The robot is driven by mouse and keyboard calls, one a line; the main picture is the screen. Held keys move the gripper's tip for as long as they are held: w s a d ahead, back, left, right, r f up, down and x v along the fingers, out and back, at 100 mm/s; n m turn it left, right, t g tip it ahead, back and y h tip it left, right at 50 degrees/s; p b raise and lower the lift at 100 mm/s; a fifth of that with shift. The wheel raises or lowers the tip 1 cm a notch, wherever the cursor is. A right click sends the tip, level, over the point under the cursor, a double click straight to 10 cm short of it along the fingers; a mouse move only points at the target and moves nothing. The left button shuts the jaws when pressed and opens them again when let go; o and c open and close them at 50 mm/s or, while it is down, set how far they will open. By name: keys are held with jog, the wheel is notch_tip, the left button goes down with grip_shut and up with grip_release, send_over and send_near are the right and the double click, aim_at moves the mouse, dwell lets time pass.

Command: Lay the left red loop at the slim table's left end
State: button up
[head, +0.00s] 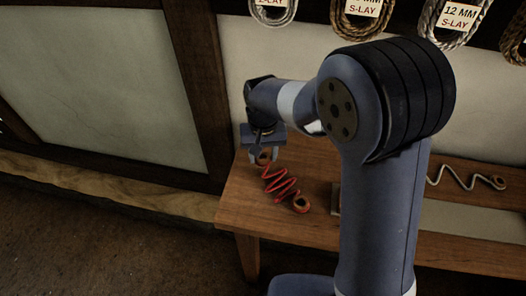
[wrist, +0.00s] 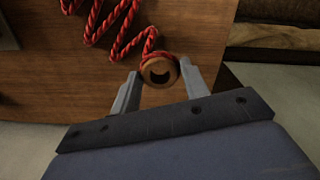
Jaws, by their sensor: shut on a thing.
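The red loop (head: 281,184) is a zigzag of red rope with a wooden ring at each end, over the left end of the slim wooden table (head: 233,201). My gripper (head: 263,152) is shut on the ring at its far end. In the wrist view, this wooden ring (wrist: 158,71) sits between the two fingers of my gripper (wrist: 160,78), with the red rope (wrist: 124,30) running from it across the wood. The other ring (head: 301,203) is nearer the front edge. I cannot tell whether the held ring touches the table top.
A white zigzag rope (head: 464,178) lies on the table's right part. A pale block (head: 336,198), partly hidden by my arm, stands right of the red rope. Labelled rope coils (head: 362,22) hang on the wall above. A timber post (head: 205,80) rises behind the table's left end.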

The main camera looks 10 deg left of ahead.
jog(key=shift+f+b, duration=0.75)
jog(key=shift+f, duration=0.6)
jog(key=o, duration=0.8)
jog(key=shift+o, duration=0.2)
jog(key=shift+r, duration=0.1)
notch_tip(320, 180, up, 11)
jog(key=shift+f+p, duration=0.2)
jog(key=shift+p, duration=0.1)
